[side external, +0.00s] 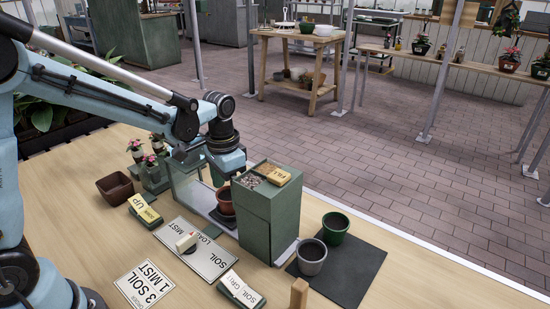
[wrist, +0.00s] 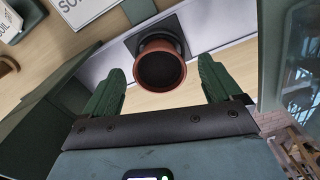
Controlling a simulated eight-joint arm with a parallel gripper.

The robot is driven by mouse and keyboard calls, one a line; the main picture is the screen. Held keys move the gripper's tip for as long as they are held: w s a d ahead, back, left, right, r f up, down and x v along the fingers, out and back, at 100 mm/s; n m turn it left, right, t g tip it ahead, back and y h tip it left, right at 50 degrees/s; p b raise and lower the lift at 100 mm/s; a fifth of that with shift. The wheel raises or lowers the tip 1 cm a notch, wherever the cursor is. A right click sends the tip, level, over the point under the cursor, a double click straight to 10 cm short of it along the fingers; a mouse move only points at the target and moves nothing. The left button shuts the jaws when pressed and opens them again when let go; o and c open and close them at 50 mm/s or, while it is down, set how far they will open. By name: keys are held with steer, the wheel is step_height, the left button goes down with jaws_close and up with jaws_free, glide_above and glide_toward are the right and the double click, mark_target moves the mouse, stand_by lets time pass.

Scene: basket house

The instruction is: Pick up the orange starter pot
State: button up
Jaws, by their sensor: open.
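In the side view my wrist is above and behind the pot, and my fingers are mostly hidden there.
The tall green dispenser box (side external: 268,218) stands close right of the pot. A green pot (side external: 335,229) and a grey pot (side external: 311,258) stand on a dark mat (side external: 350,272).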

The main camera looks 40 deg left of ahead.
steer(key=shift+f, duration=1.15)
steer(key=c, duration=1.2)
steer(key=shift+r, duration=0.1)
